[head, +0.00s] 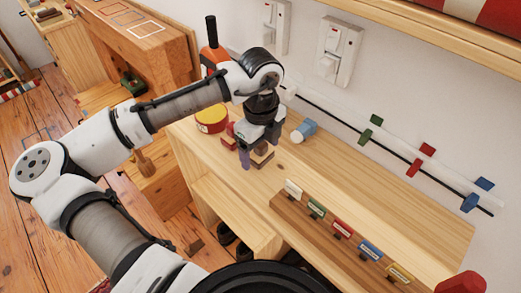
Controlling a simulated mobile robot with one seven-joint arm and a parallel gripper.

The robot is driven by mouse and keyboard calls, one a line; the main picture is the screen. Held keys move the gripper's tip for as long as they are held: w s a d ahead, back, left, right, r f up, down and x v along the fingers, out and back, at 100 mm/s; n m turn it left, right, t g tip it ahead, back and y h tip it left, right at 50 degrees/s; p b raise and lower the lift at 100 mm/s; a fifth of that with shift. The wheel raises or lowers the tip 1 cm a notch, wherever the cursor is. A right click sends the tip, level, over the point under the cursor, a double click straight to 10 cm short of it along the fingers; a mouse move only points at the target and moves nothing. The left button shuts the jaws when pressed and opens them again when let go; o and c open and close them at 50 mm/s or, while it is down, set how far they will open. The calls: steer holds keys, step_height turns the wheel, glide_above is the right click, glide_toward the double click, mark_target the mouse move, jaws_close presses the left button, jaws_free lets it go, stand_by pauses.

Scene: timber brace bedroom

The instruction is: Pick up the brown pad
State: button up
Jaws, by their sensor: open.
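My gripper (258,152) is low over the wooden bench top, pointing down, with its fingers apart. A small brown block, which looks like the brown pad (261,148), shows between or just behind the fingers. The fingers hide part of it, and I cannot tell whether they touch it. A flatter brown piece (264,160) lies just in front of it on the bench.
A yellow-and-red tin (211,118), a red item (230,129) and a blue-and-white bottle (303,131) are close by. An orange tool (212,57) stands behind. A rack of coloured tags (342,230) lies in front. Clips hang along the wall.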

steer(key=shift+f, duration=0.35)
steer(key=c, duration=1.1)
step_height(320, 180, up, 20)
steer(key=shift+r, duration=0.1)
steer(key=o, duration=0.5)
steer(key=shift+c, duration=0.2)
steer(key=c, duration=0.3)
steer(key=shift+s, duration=0.1)
